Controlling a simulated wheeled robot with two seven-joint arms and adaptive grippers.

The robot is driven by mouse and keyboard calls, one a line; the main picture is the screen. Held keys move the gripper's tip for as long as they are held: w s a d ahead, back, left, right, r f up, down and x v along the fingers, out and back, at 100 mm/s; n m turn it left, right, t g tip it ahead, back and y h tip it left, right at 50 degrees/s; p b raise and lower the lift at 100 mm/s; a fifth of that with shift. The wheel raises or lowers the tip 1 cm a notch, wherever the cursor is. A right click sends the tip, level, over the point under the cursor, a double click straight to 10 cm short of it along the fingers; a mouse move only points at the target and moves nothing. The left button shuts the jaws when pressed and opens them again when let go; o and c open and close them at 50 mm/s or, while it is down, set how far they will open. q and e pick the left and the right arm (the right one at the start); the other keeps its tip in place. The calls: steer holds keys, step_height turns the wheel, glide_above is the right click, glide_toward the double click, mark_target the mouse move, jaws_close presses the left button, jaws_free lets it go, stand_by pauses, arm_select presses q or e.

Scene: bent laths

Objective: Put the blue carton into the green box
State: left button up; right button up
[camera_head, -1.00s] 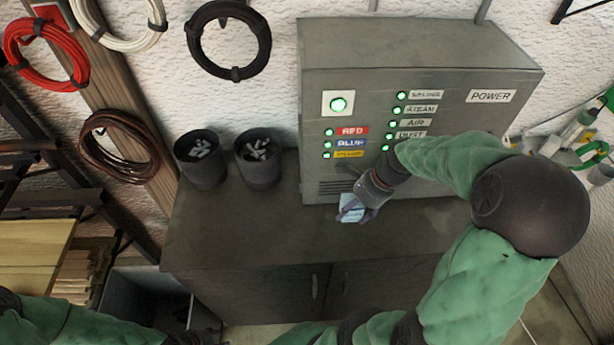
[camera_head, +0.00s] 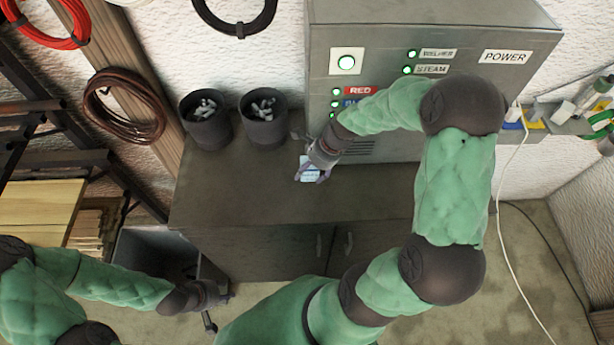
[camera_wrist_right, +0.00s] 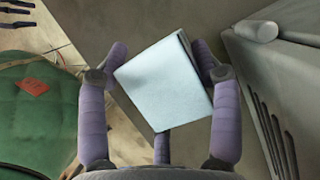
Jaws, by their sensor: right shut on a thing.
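The blue carton (camera_head: 308,174) is a small pale-blue block at my right gripper, above the cabinet top in the head view. In the right wrist view the carton (camera_wrist_right: 163,82) sits tilted between the purple fingers of my right gripper (camera_wrist_right: 160,85), which is shut on it. In the head view my right gripper (camera_head: 312,172) partly covers it. My left gripper (camera_head: 218,311) is low at the left, beside the cabinet; its jaw opening is too small to judge. I cannot make out a green box in either view.
The cabinet top (camera_head: 225,195) is clear in front. Two dark cups (camera_head: 206,128) of small grey pieces stand at its back left. A grey control box (camera_head: 400,35) stands behind my right arm. A dark bin (camera_head: 150,252) is on the floor left of the cabinet.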

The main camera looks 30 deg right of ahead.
mark_target(307, 178)
steer(key=shift+w+a+f, duration=0.2)
steer(key=shift+a+f, duration=0.05)
steer(key=shift+f, duration=0.15)
steer(key=shift+w+f, duration=0.15)
steer(key=shift+f, duration=1.5)
steer(key=shift+f, duration=0.1)
steer(key=shift+f, duration=0.1)
steer(key=o, duration=1.2)
steer(key=shift+o, duration=0.2)
